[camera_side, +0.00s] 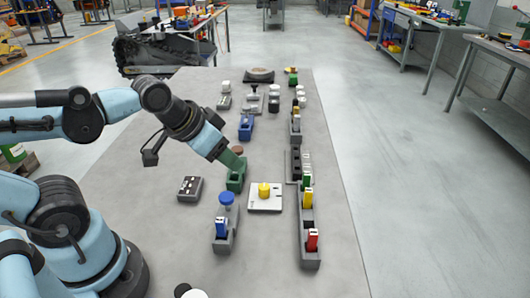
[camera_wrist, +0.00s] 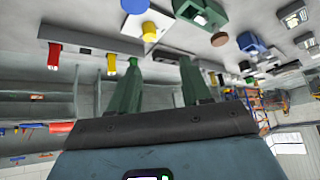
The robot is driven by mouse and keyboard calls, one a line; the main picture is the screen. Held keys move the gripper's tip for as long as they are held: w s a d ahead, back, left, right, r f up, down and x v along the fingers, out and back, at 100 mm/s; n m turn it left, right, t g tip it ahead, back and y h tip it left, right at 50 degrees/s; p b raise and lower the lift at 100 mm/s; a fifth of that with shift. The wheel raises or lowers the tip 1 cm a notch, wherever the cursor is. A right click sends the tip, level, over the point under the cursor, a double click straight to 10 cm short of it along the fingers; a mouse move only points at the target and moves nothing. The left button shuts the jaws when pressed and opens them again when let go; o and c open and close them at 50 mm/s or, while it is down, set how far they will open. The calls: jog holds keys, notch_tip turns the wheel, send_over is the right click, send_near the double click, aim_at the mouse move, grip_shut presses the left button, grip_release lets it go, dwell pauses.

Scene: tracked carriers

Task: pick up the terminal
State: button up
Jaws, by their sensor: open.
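No single piece is clearly marked as the terminal. Upright block-shaped pieces in red (camera_side: 313,238), yellow (camera_side: 308,198) and green (camera_side: 306,180) stand in a row in grey rails right of centre. The red piece (camera_wrist: 55,56) and yellow piece (camera_wrist: 111,63) also show in the wrist view. A blue piece (camera_side: 221,228) sits in a grey carrier with a blue knob (camera_side: 227,199). My gripper (camera_side: 232,160) has green fingers and is low by a green carrier (camera_side: 236,181); contact is unclear. In the wrist view my gripper (camera_wrist: 160,72) is open, with nothing visible between the fingers.
A white plate with a yellow knob (camera_side: 264,190) lies right of the green carrier. A dark grey box (camera_side: 190,188) is to its left, and a blue carrier (camera_side: 246,127) is behind. Several small parts stand farther back. The grey table (camera_side: 340,240) is bare along its right edge.

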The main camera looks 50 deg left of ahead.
jog(key=m, duration=0.1)
jog(key=d+m, duration=0.1)
jog(key=m+g, duration=0.1)
jog(key=shift+s+d+r+m, duration=0.1)
jog(key=shift+s+d+m, duration=0.05)
jog(key=shift+s+m, duration=0.2)
jog(key=s+d+m+g, duration=0.2)
jog(key=m, duration=0.6)
jog(key=m+g, duration=0.4)
jog(key=m, duration=1.1)
send_near(220, 219)
jog(key=shift+f, duration=5.3)
jog(key=shift+c, duration=0.3)
grip_shut()
